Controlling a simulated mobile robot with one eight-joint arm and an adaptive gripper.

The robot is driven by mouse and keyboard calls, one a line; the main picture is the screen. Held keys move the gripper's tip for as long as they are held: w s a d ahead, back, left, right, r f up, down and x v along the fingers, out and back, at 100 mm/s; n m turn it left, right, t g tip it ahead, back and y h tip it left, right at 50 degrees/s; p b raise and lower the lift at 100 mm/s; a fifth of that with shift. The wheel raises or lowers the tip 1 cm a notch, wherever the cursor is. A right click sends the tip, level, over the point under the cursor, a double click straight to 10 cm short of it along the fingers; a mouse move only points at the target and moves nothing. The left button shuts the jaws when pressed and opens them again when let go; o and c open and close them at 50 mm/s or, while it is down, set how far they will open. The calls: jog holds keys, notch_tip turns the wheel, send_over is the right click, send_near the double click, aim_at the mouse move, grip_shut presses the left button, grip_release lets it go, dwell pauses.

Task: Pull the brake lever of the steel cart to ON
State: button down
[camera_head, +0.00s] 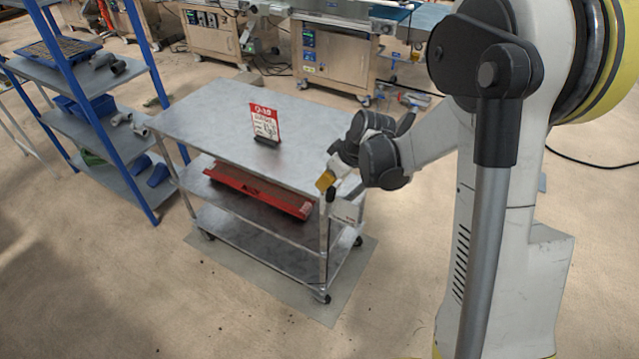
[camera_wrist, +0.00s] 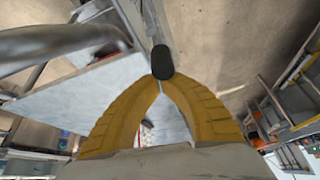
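The steel cart (camera_head: 205,112) stands in the middle of the head view, with three shelves on castors. A black knob (camera_head: 331,195), seemingly the brake lever's grip, is at its near right corner post. The knob shows large in the wrist view (camera_wrist: 162,62), right at my fingertips. My gripper (camera_head: 325,181) has yellow fingers beside the knob. In the wrist view the fingers (camera_wrist: 160,84) arch inward and their tips meet, with a gap lower between them. The knob seems to touch the tips or lie just beyond them; I cannot tell which. The lever's position cannot be read.
A red sign (camera_head: 265,123) stands on the cart top and a red tray (camera_head: 258,188) lies on its middle shelf. A pale plate (camera_head: 345,210) hangs by the corner post. A blue rack (camera_head: 103,135) stands left. Floor in front is clear.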

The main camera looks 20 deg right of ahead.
jog(key=shift+s+d+f+b, duration=0.35)
jog(key=shift+s+d+b, duration=0.05)
jog(key=shift+s+d, duration=0.55)
jog(key=shift+s+d+f+b, duration=0.35)
jog(key=shift+s+d+f, duration=0.05)
jog(key=shift+s+d, duration=0.55)
jog(key=shift+s+d+f+b, duration=0.35)
jog(key=shift+s+d+b, duration=0.05)
jog(key=shift+s+d, duration=0.5)
jog(key=s+d+r+p, duration=0.3)
jog(key=s+d+p, duration=0.2)
jog(key=s+d, duration=0.1)
jog(key=shift+s+r, duration=0.15)
jog(key=shift+r, duration=0.25)
